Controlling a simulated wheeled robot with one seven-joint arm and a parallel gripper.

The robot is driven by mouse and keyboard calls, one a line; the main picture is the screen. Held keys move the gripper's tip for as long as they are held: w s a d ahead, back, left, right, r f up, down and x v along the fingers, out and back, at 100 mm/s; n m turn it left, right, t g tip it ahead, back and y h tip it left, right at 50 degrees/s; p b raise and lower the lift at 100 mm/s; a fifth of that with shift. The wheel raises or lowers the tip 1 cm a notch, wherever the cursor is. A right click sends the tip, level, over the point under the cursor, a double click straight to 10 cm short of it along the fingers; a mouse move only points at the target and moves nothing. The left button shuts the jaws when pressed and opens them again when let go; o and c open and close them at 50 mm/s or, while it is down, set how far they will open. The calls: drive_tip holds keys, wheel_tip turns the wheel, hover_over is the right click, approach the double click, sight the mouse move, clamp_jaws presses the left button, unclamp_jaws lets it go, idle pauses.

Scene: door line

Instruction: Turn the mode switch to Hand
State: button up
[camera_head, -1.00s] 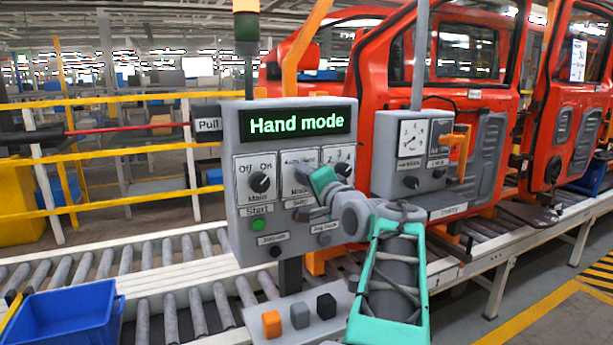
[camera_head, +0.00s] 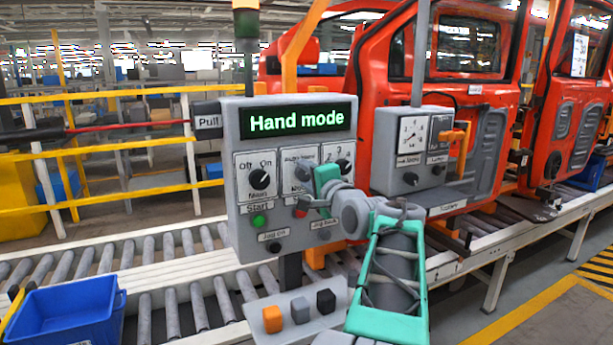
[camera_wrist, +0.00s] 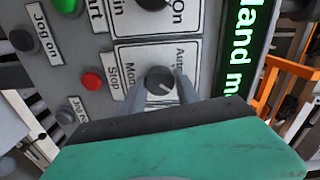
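The grey control box (camera_head: 237,165) has a lit display (camera_head: 297,120) reading "Hand mode". Below it the mode switch (camera_head: 303,172), a dark round knob, sits on a white plate marked Auto and Hand; my gripper partly covers that plate. My gripper (camera_head: 308,203) is in front of the box, just below the knob in the head view. In the wrist view the knob (camera_wrist: 160,79) shows between the two fingers of my gripper (camera_wrist: 160,92). The fingers are spread with gaps at the knob's sides. I cannot tell the exact distance to the knob.
The Main knob (camera_head: 259,179), green start button (camera_head: 259,220) and red stop button (camera_head: 300,212) are close around the switch. A gauge box (camera_head: 411,150) stands to the right. A blue bin (camera_head: 65,315) sits front left by the rollers. Red doors (camera_head: 385,110) fill the back.

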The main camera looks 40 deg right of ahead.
drive_tip(key=o, duration=0.4)
drive_tip(key=shift+o, duration=0.2)
drive_tip(key=b+v, duration=0.2)
drive_tip(key=v, duration=0.5)
drive_tip(key=shift+s, duration=0.4)
drive_tip(key=shift+a, duration=0.15)
